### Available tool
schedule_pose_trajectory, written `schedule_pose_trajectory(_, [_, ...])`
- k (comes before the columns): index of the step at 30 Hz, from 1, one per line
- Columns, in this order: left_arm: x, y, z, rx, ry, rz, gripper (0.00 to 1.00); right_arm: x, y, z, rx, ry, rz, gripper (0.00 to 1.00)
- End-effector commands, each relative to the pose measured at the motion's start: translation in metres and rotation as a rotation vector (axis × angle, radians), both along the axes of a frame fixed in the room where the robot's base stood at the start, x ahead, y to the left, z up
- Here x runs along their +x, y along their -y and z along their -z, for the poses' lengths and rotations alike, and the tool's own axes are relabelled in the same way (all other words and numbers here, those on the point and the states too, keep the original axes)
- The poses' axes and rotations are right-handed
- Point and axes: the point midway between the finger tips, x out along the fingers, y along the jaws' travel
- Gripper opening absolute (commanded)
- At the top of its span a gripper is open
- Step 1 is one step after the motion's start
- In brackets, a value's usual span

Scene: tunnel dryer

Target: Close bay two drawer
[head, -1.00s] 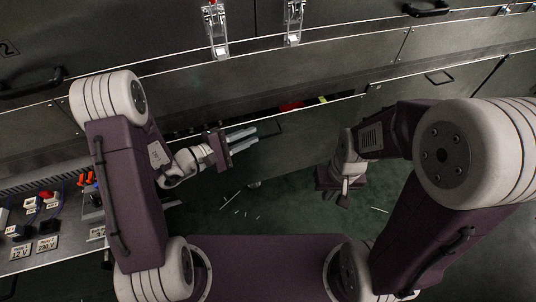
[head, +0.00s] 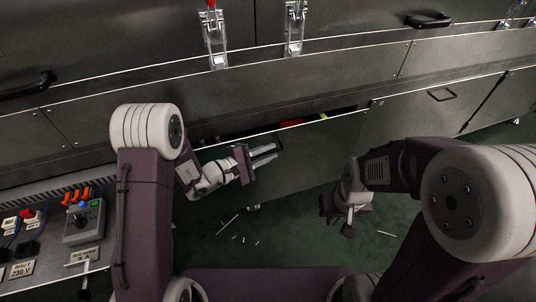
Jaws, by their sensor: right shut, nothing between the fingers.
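The drawer (head: 310,155) stands pulled out from the cabinet in the middle of the head view, with a dark gap behind its top edge. Red and yellow-green bits show inside it. I cannot read a bay number on it. My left gripper (head: 266,154) is at the drawer's front face, close to its handle (head: 279,143). Its two fingers show a narrow gap with nothing seen between them; I cannot tell whether they touch the drawer. My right gripper (head: 348,228) is shut and empty, pointing down over the floor to the right, apart from the drawer.
A closed panel with a handle (head: 442,94) lies right of the drawer. Latches (head: 215,40) and dark handles (head: 430,20) line the cabinet above. A bench with a grey control box (head: 84,222) and switches is at lower left. White scraps (head: 228,224) lie on the green floor.

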Motion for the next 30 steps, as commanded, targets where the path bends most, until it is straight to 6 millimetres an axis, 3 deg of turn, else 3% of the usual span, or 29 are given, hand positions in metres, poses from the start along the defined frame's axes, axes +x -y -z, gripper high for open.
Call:
schedule_pose_trajectory(4, [-0.0001,-0.0001,-0.0006,0.000,0.000,0.000,0.18,0.0000,0.0000,-0.0005,0.000,0.000,0.000,0.00])
schedule_pose_trajectory(6, [-0.0002,-0.0002,-0.0006,0.000,0.000,0.000,0.00,0.0000,0.0000,-0.0005,0.000,0.000,0.000,0.00])
schedule_pose_trajectory(30, [-0.0006,-0.0002,-0.0003,0.001,0.000,0.002,0.00,0.0000,-0.0001,-0.0004,0.000,0.000,0.000,0.00])
